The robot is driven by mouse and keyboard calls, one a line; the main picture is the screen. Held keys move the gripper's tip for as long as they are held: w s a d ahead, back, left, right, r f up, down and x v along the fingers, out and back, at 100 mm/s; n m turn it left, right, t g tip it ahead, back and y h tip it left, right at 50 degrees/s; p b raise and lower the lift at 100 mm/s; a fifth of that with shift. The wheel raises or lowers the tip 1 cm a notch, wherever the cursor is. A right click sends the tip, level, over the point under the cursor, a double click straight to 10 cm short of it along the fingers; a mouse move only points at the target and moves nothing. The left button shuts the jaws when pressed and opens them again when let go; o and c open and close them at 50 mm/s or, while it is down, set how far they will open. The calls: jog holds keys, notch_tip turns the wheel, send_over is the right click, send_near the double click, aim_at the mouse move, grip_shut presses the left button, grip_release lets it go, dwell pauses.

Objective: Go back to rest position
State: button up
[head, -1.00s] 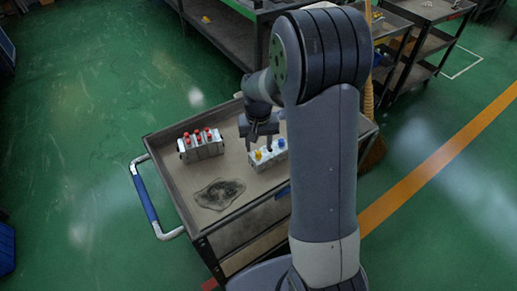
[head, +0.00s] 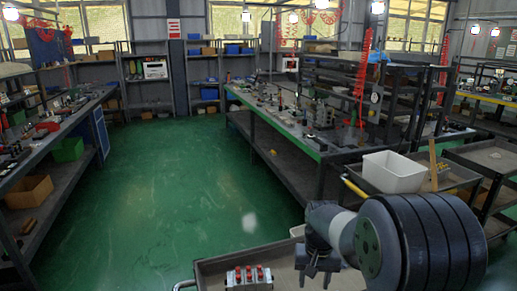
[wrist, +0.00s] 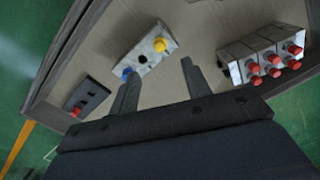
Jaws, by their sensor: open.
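My gripper (head: 318,274) shows at the bottom of the head view, above the cart tray. In the wrist view its two fingers (wrist: 160,88) are spread apart with nothing between them. A pale valve block (wrist: 147,46) with a yellow knob, a blue knob and a dark hole between them lies beyond the fingertips, apart from them. A grey block (wrist: 247,48) with several red knobs sits to the right; its red tops (head: 248,274) also show in the head view. A dark block (wrist: 86,96) with a red knob lies at the left.
The cart tray (wrist: 212,20) has a raised rim. A long workbench (head: 290,133) with tools and shelving stands beyond. A white bin (head: 394,172) stands on a cart at the right. Open green floor (head: 180,190) lies at the centre left.

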notch_tip(320, 180, down, 10)
jog(key=shift+r, duration=0.4)
jog(key=shift+s, duration=0.1)
